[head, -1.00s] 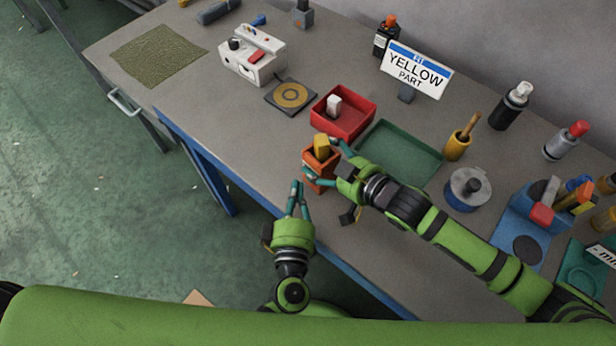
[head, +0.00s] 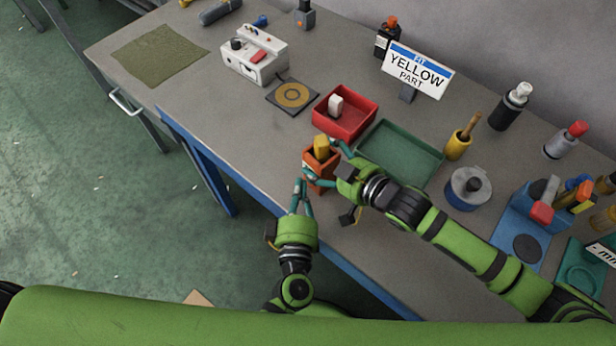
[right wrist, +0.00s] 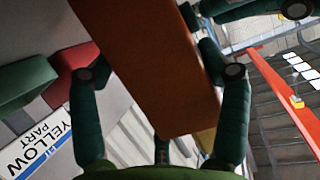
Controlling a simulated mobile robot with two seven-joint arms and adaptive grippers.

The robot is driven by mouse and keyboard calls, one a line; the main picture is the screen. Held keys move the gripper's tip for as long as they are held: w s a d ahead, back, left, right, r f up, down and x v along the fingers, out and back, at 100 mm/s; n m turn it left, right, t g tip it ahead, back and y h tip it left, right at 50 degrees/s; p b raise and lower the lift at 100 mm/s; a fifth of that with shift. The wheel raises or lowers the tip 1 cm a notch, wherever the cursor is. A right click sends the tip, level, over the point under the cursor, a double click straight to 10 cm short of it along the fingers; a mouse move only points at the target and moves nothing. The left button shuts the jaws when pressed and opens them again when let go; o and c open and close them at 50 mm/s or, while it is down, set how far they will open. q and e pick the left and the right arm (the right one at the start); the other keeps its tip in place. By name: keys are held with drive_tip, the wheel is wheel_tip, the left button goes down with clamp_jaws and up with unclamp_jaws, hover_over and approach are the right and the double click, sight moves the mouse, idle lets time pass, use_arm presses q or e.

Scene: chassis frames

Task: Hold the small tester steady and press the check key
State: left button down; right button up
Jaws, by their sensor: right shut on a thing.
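A small orange box (head: 318,172), which looks like the tester, is at the bench's front edge with a yellow block (head: 321,147) in its top. My right gripper (head: 322,160) is shut on the orange box, one finger on each side. In the right wrist view the orange box (right wrist: 160,65) fills the space between the fingers of my right gripper (right wrist: 165,73). My left gripper (head: 302,186) is just below and left of the box, fingertips close to it. Contact and finger gap are unclear. No check key can be made out on the box.
A red tray (head: 366,117) with a white block and an empty green tray (head: 376,151) lie behind the box. A white device (head: 254,56) with a red key stands farther left. A "FIT YELLOW PART" sign (head: 417,72) stands behind. Bottles and a blue rack (head: 521,226) are right.

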use_arm(q)
drive_tip(key=shift+w+d+r, duration=0.3)
drive_tip(key=shift+d+r, duration=0.05)
drive_tip(key=shift+d, duration=0.2)
idle(0.6)
drive_tip(key=shift+a, duration=0.1)
idle(0.4)
drive_tip(key=shift+s+a+f, duration=0.25)
drive_tip(key=shift+s+a, duration=0.15)
drive_tip(key=shift+a, duration=0.2)
drive_tip(key=shift+s+a, duration=1.05)
drive_tip(key=shift+s, duration=0.05)
drive_tip(key=shift+f, duration=0.1)
